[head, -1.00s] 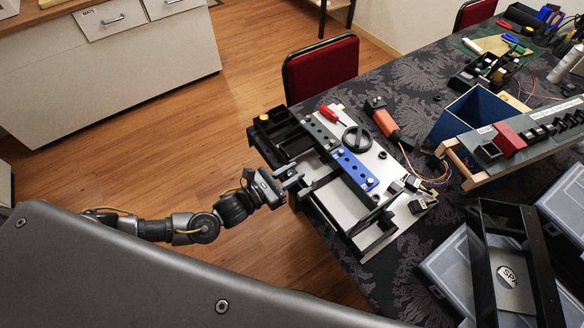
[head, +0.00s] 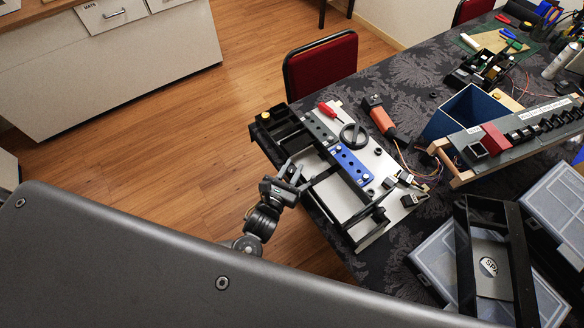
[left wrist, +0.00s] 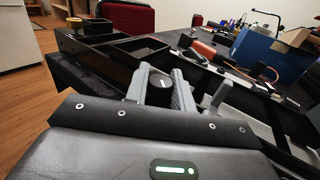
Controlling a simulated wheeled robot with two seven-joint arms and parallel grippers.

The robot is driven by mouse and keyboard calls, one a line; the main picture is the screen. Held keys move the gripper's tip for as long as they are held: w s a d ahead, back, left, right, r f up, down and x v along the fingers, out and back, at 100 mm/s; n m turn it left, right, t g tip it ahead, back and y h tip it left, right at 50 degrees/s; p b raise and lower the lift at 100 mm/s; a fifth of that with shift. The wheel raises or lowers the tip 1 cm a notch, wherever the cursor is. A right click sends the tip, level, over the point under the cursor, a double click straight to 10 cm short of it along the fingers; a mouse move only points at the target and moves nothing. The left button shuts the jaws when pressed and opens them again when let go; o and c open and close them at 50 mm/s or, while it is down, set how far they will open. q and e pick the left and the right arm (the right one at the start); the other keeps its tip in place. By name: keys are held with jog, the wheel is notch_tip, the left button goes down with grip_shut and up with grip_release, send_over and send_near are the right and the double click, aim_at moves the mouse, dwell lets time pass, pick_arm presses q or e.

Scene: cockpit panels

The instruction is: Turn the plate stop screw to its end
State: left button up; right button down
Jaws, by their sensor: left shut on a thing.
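My left gripper (head: 293,173) is at the near left edge of the panel assembly (head: 375,165), its arm coming up from below. In the left wrist view its two grey fingers (left wrist: 161,86) are closed around a dark round knob (left wrist: 160,80) with a white mark on its face, which I take to be the plate stop screw. The fingers and wrist hide the screw's shank and how far in it sits. In the head view the knob cannot be made out behind the fingers. My right gripper is not in view.
On the panel are a blue perforated bar (head: 347,162), a black ring handle (head: 354,136) and a red-handled tool (head: 327,109). An orange tool (head: 381,119) and a blue box (head: 463,113) stand beyond. A black frame (head: 463,260) lies at right. Floor is open left.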

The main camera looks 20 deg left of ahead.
pick_arm(q)
jog(key=o, duration=1)
jog(key=shift+c, duration=0.2)
